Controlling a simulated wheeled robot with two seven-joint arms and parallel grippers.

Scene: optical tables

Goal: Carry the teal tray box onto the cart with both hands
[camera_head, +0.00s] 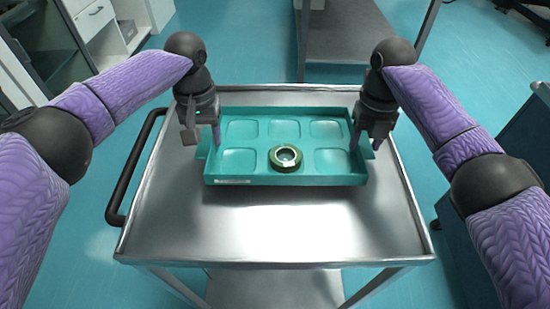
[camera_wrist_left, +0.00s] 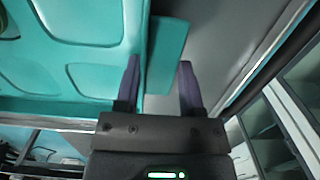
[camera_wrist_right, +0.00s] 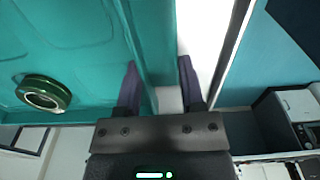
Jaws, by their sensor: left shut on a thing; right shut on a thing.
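The teal tray box (camera_head: 300,180) is over the steel top of the cart (camera_head: 270,225); I cannot tell whether it touches the top. It looks level and has several shallow square pockets. A green ring-shaped part (camera_head: 286,158) sits in its front middle pocket. My left gripper (camera_head: 205,140) is shut on the tray's left side, with its fingers either side of the teal wall in the left wrist view (camera_wrist_left: 158,85). My right gripper (camera_head: 365,143) is shut on the tray's right side, and it also shows in the right wrist view (camera_wrist_right: 158,85).
The cart's black handle (camera_head: 133,170) is on its left side. A grey table (camera_head: 345,35) stands behind the cart. White drawers (camera_head: 95,18) are at the back left and a dark cabinet (camera_head: 525,140) is at the right. Bare steel lies in front of the tray.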

